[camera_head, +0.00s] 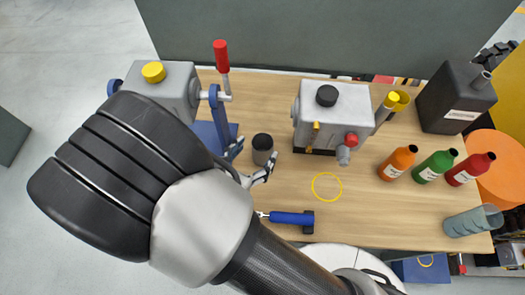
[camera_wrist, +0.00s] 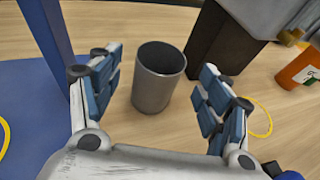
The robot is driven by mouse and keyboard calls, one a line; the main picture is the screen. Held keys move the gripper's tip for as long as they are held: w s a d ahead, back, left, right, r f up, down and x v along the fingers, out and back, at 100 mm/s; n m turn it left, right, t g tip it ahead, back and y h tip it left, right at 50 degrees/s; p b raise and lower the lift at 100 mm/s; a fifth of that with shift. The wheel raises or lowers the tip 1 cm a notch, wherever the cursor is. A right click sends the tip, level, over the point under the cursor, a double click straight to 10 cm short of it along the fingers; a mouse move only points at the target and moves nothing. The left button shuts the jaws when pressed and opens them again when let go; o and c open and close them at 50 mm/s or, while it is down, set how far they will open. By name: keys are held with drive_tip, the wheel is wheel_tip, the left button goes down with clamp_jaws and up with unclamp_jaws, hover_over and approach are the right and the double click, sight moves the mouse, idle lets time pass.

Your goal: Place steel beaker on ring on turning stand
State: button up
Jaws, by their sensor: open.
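The steel beaker (camera_head: 263,149) stands upright on the wooden table between two grey machines. My gripper (camera_head: 250,163) is open, with one finger on either side of the beaker. In the wrist view the beaker (camera_wrist: 158,85) stands between the spread fingers, with gaps on both sides. A thin yellow ring (camera_head: 327,187) lies on the table to the right of the beaker; part of it shows in the wrist view (camera_wrist: 261,118). A flat orange disc (camera_head: 501,150) is at the right edge; I cannot tell whether it is the turning stand.
The left machine (camera_head: 178,82) has a red-handled lever; the right machine (camera_head: 340,112) stands close behind the beaker. Orange (camera_head: 397,163), green (camera_head: 435,166) and red (camera_head: 470,169) bottles stand at right. A blue-handled tool (camera_head: 290,218) lies in front.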

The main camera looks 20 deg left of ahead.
sight(267, 137)
drive_tip(key=x, duration=0.1)
drive_tip(key=b+x, duration=0.1)
drive_tip(key=x, duration=0.3)
drive_tip(key=shift+w+r, duration=0.1)
drive_tip(key=shift+r, duration=0.2)
drive_tip(key=shift+c, duration=0.3)
drive_tip(key=shift+r, duration=0.1)
drive_tip(key=c, duration=1.6)
